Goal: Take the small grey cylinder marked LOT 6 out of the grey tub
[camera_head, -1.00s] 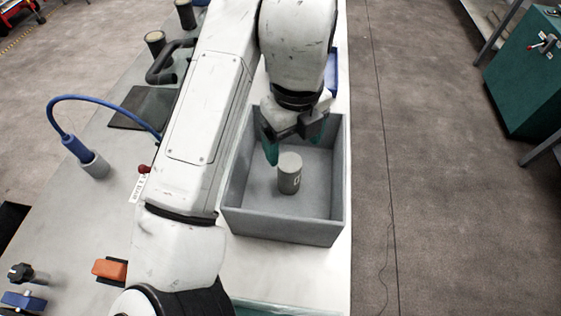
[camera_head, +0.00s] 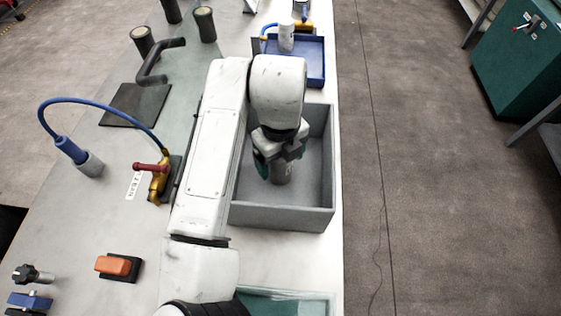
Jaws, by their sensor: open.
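The small grey cylinder (camera_head: 281,174) stands upright inside the grey tub (camera_head: 290,216). Its top is hidden by my gripper, and I cannot read its marking. My gripper (camera_head: 276,168) is down inside the tub, at the upper part of the cylinder. It is open, with a green finger showing on the left side of the cylinder. I cannot tell whether the fingers touch it. My arm hides the tub's left wall in part.
The tub is near the table's right edge.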

